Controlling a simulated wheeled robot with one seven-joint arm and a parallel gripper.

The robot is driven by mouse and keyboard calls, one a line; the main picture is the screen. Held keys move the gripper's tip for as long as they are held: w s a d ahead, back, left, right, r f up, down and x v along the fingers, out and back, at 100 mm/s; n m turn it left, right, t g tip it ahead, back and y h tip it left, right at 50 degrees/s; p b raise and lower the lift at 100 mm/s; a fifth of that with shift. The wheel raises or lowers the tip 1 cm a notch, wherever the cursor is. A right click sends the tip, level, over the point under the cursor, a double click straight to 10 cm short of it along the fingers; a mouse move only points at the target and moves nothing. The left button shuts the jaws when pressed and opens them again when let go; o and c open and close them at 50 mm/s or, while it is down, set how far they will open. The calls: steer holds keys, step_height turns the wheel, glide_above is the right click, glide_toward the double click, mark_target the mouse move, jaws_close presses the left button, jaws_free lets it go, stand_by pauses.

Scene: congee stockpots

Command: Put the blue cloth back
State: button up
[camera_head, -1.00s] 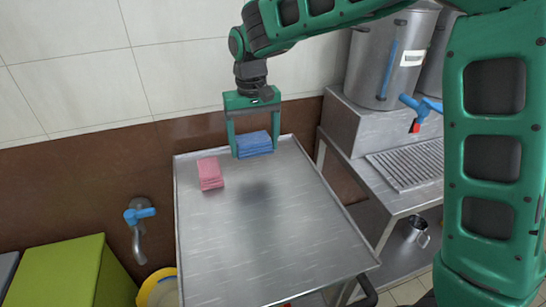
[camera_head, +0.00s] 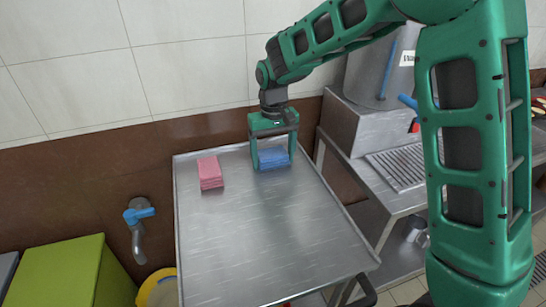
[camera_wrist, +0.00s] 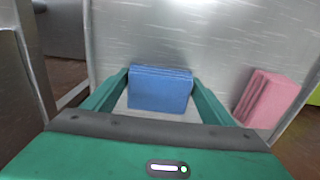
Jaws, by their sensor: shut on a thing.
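The blue cloth (camera_head: 273,159) is a folded stack between the fingers of my gripper (camera_head: 272,163), at the back right part of the steel tray table (camera_head: 262,240). In the wrist view, the blue cloth (camera_wrist: 160,88) sits between the two green fingers of my gripper (camera_wrist: 160,95). My gripper is shut on it and points down. The cloth is at or very near the tray surface; I cannot tell whether it touches.
A folded pink cloth (camera_head: 210,173) lies left of the blue one on the tray. A steel counter with a stockpot (camera_head: 378,70) stands to the right. A wall tap (camera_head: 139,215) and a green box (camera_head: 60,270) are at left. The tray's front is clear.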

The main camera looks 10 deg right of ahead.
mark_target(273, 155)
steer(key=o, duration=1)
step_height(273, 155, up, 12)
steer(key=shift+r, duration=0.1)
